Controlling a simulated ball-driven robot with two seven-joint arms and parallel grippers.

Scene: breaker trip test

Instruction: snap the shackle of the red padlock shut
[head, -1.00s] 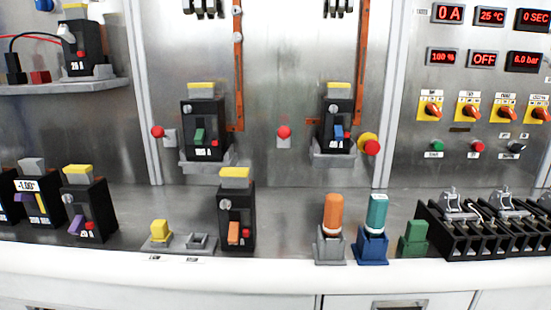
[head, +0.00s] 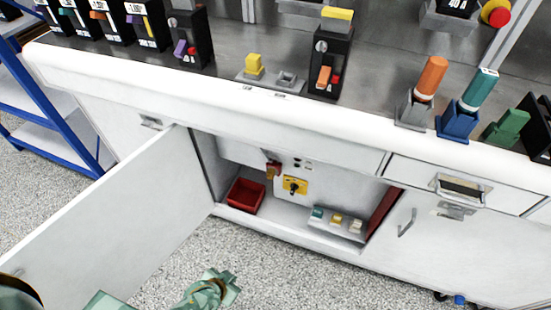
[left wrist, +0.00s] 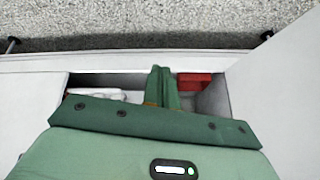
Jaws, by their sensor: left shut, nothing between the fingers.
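My left gripper (head: 234,285) is low in the head view, in front of the cabinet and apart from the padlock. In the left wrist view its green fingers (left wrist: 161,88) are together and empty, pointing toward the cabinet opening. The padlock cannot be made out in the left wrist view. My right gripper is out of view.
The open white door (head: 110,225) stands left of the opening. A red bin (head: 246,195) sits on the cabinet floor at left, and a grey tray with several small blocks (head: 338,226) at right. The white counter edge (head: 200,105) overhangs above.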

